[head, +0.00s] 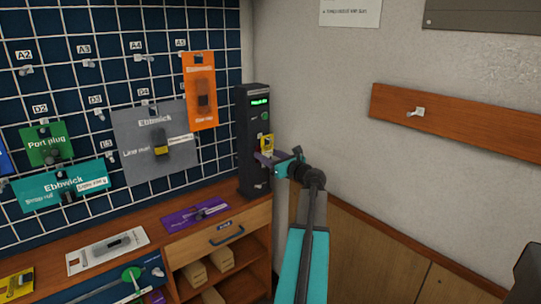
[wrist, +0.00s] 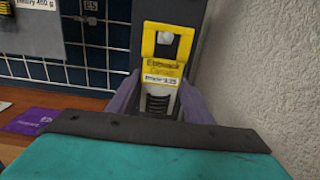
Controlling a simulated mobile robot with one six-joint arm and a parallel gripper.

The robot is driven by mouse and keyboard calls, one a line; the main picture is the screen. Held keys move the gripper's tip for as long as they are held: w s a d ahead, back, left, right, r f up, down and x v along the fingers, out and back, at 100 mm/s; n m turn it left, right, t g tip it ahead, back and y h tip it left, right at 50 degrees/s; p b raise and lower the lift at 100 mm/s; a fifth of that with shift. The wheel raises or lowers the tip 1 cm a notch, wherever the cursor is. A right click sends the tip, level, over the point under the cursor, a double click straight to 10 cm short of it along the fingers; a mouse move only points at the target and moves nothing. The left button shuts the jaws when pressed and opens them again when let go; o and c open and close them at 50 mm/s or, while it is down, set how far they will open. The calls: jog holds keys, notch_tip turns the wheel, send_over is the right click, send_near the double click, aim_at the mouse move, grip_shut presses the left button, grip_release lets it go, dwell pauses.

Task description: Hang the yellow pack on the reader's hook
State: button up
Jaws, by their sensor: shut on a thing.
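The yellow pack (wrist: 162,68) is upright between the purple fingers of my gripper (wrist: 160,100), which is shut on its lower part. A pale round hook end (wrist: 165,38) shows within the opening of the pack's yellow header; I cannot tell whether the hook passes through it. The black reader (head: 252,165), with a lit green display, stands at the right end of the counter. In the head view the small yellow pack (head: 267,143) is at the reader's front face, with my gripper (head: 266,158) just below. The reader's lower front is partly hidden by the gripper.
A blue pegboard (head: 90,90) holds several packs, including an orange one (head: 201,112) left of the reader. A purple pack (head: 195,214) lies on the counter (head: 165,238). The wall (wrist: 250,60) is close at right. A wooden rail (head: 470,122) carries a peg.

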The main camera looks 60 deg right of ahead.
jog(key=o, duration=1.1)
jog(key=shift+s, duration=0.15)
jog(key=v, duration=1.3)
jog(key=shift+s+a+b, duration=0.2)
jog(key=shift+b, duration=0.1)
jog(key=shift+s, duration=0.15)
